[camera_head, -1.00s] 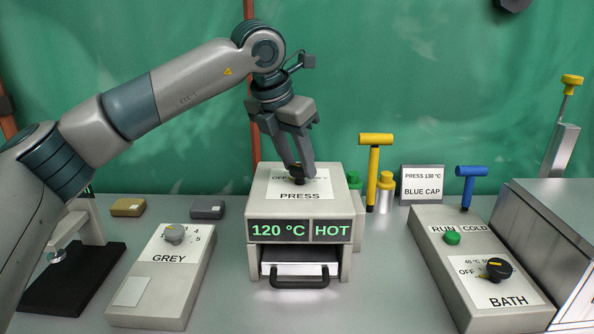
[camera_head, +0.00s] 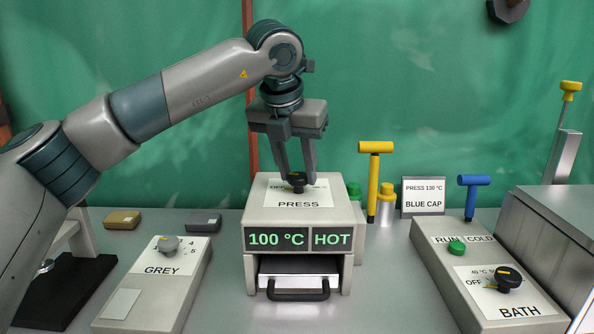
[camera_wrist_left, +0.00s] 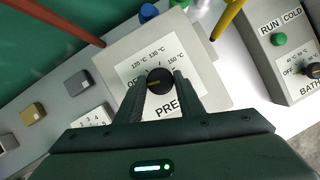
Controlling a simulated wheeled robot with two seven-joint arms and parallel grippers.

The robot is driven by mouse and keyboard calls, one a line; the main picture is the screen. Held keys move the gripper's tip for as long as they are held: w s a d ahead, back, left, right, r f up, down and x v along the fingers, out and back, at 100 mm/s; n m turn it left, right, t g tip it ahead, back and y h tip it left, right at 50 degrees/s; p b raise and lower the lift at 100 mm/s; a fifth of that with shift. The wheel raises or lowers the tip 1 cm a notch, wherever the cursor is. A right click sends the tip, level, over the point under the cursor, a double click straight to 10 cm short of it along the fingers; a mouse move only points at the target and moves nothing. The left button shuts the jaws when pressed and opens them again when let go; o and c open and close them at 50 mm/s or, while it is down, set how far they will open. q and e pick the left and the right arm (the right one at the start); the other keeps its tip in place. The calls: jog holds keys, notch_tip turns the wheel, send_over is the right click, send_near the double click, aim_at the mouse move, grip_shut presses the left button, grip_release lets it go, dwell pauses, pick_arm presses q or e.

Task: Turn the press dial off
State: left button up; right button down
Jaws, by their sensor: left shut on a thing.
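The press (camera_head: 262,212) is a pale box with a lit display (camera_head: 278,239) reading 100 °C and HOT. Its black dial (camera_head: 297,188) is on top, and it also shows in the left wrist view (camera_wrist_left: 160,80). My left gripper (camera_head: 297,180) points down from above, its two fingers shut on either side of the dial. In the left wrist view, the dial's yellow mark points left, towards a label mostly hidden by a finger, of which an O shows. The 120, 130 and 150 °C labels lie beyond the dial. My right gripper is not in view.
A GREY box (camera_head: 165,290) with its own dial stands left of the press. A yellow T-handle (camera_head: 374,180) and a sign (camera_head: 422,197) reading PRESS 130 °C, BLUE CAP stand behind right. The BATH box (camera_head: 470,285) is at right. Bare table lies between the boxes.

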pick_arm(q)
jog(key=o, duration=1)
jog(key=shift+o, duration=0.2)
jog(key=shift+r, duration=0.1)
jog(key=v, duration=1.7)
jog(key=shift+s, duration=0.2)
jog(key=shift+a, duration=0.1)
